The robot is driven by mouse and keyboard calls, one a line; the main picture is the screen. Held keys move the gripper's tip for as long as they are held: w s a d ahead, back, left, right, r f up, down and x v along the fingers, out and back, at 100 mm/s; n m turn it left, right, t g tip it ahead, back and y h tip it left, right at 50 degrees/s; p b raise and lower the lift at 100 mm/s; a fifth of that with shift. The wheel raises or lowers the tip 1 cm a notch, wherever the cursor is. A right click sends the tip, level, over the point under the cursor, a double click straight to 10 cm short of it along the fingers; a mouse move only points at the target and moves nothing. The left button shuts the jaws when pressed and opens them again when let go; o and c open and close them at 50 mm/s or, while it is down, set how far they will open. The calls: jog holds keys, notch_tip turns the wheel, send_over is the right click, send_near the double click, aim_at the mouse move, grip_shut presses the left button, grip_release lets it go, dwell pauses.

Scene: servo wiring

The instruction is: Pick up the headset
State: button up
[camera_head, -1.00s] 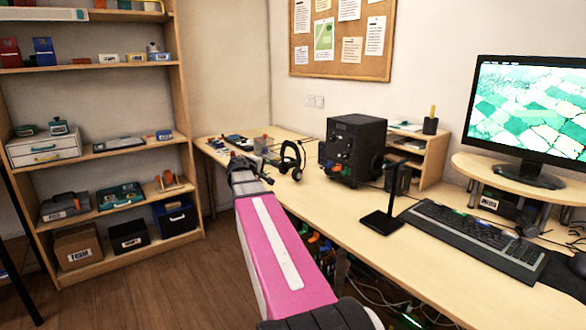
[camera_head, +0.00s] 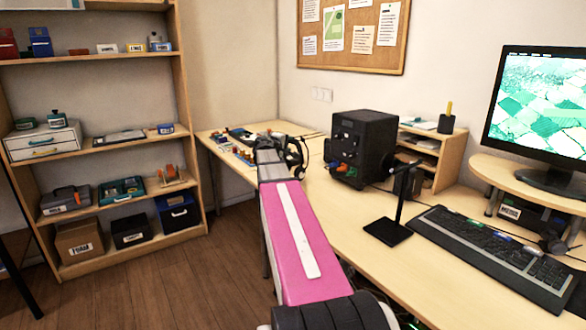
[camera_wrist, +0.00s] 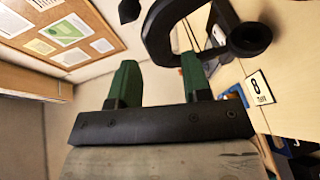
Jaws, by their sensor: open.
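The black headset (camera_head: 298,152) is on the far part of the desk, just right of the end of my arm in the head view, which partly hides it. In the wrist view, the headset (camera_wrist: 158,32) is close ahead, with its curved band near the fingertips and a round ear pad to the right. My gripper (camera_wrist: 160,62) is open, its two green fingers apart. The band appears beyond and between the fingertips; I cannot tell whether they touch. In the head view, my gripper (camera_head: 268,143) is small and its fingers are unclear.
A black boxy device (camera_head: 360,148) stands right of the headset. A black stand (camera_head: 390,225) and a keyboard (camera_head: 490,250) are nearer on the desk (camera_head: 345,225). Small parts lie at the desk's far left. A shelf unit (camera_head: 185,110) stands at left. A numbered label (camera_wrist: 261,87) shows in the wrist view.

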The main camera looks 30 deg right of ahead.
aim_at(293, 142)
jog(key=x, duration=0.6)
jog(key=shift+s, duration=0.1)
grip_shut()
